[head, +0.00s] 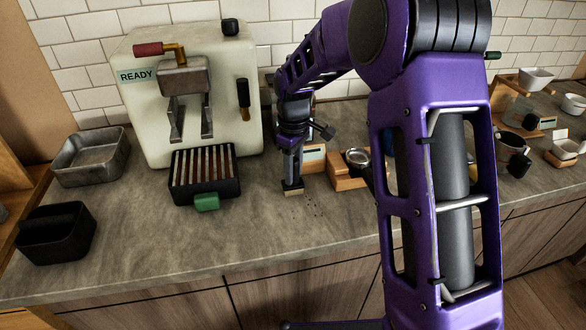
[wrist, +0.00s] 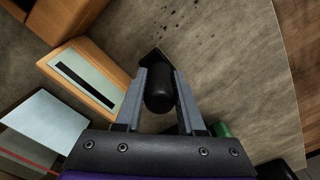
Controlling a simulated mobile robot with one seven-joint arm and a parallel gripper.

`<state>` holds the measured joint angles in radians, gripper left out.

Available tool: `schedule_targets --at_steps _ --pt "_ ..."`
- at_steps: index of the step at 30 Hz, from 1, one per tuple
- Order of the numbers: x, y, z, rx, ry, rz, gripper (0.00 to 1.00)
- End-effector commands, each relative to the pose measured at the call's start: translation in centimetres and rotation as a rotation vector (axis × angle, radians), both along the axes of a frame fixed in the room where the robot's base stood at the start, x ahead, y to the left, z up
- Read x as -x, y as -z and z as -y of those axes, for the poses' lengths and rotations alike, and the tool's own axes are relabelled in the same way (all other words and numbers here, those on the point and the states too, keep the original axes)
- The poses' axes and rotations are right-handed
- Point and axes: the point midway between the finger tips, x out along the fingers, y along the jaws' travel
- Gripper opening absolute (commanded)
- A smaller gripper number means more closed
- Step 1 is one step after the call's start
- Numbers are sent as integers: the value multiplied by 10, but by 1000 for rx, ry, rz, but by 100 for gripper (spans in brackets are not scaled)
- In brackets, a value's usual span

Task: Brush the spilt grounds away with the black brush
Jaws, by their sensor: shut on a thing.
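The black brush (head: 292,185) is upright in my gripper (head: 291,168), with its pale bristles at or just above the worktop; contact is unclear. In the wrist view, its rounded black handle (wrist: 160,92) sits between the two grey fingers of my gripper (wrist: 158,74), which are shut on it. The spilt grounds (head: 314,206) are small dark specks on the worktop, just right of and in front of the brush. They also show in the wrist view (wrist: 183,14), beyond the brush head at the top.
A slatted drip tray (head: 205,175) with a green tab stands left of the brush, under the cream espresso machine (head: 135,100). A wooden block (head: 345,184) holding a round metal piece is on the right. The worktop's front edge (head: 240,268) is clear.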

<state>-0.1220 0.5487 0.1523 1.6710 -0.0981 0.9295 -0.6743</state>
Motion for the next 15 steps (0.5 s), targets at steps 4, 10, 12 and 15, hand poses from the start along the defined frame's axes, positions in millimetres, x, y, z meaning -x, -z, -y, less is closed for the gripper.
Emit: schedule_targets --at_steps 4,10,12,15 --pt "11 -1 2 0 0 1 0" --pt "21 -2 4 0 0 1 0" --pt "22 -2 5 -1 0 3 0" --pt "23 -3 5 -1 0 3 0"
